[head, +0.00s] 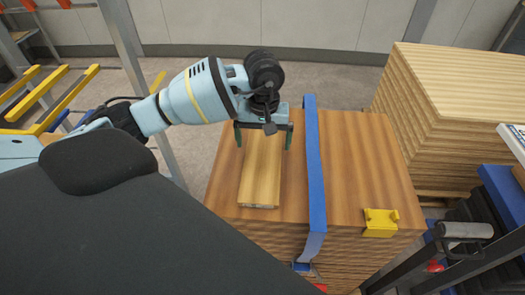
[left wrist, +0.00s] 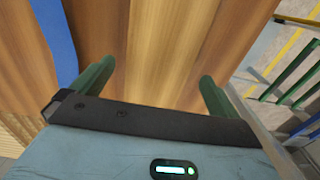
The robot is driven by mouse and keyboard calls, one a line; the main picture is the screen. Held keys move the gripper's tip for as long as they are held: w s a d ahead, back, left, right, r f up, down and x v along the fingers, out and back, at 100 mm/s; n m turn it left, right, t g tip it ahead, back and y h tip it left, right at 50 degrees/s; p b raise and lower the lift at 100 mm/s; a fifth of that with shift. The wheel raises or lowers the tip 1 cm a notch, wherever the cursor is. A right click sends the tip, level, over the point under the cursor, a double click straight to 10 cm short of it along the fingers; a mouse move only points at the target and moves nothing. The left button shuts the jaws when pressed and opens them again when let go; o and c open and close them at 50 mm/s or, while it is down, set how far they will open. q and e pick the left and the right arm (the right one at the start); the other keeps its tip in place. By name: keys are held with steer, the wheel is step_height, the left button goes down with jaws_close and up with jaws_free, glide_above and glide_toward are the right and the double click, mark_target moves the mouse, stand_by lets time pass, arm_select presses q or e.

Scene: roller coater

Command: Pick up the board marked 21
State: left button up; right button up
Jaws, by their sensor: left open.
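A light wooden board (head: 261,178) lies flat on the left part of a wooden stack (head: 355,160), its near end towards the stack's front edge. A small label shows at that end, but I cannot read a number. My left gripper (head: 263,137) is open, its green fingers on either side of the board's far part. I cannot tell whether they touch it. In the left wrist view, the open fingers of my left gripper (left wrist: 154,84) are over striped wood (left wrist: 150,45), where the board's outline is not clear. My right gripper is not in view.
A blue strap (head: 314,150) crosses the stack just right of the board. A yellow block (head: 380,222) sits at the stack's front right. A taller pile of boards (head: 450,110) stands at the right. Yellow and blue rails (head: 50,95) are at the left.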

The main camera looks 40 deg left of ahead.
mark_target(263, 154)
arm_select(q)
steer(key=shift+s+d+f, duration=0.1)
steer(key=shift+s+f, duration=0.05)
steer(key=shift+f, duration=1.6)
steer(key=shift+c, duration=0.3)
steer(key=c, duration=1)
